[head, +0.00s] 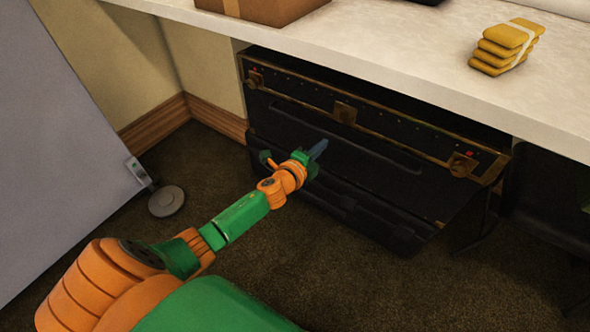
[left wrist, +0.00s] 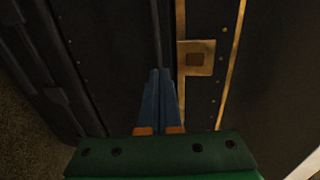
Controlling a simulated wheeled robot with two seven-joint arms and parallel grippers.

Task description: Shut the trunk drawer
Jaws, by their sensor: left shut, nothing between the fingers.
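The black trunk (head: 290,88) with brass trim and corner pieces sits under the white counter in the head view. Its lower front, which looks like the drawer (head: 385,215), stands out somewhat past the upper part; the exact gap is hard to tell in the dark. My left gripper (head: 318,150) is shut and empty, in front of the trunk's middle. In the left wrist view its blue fingers (left wrist: 160,78) are together, pointing at the dark trunk front beside a brass latch plate (left wrist: 195,48). Whether they touch it is unclear. My right gripper is out of view.
The white counter (head: 400,50) overhangs the trunk, with a cardboard box (head: 262,8) and a stack of yellow bundles (head: 507,47) on it. A grey panel (head: 60,140) and a round grey disc (head: 166,201) are at left. The brown carpet in front is clear.

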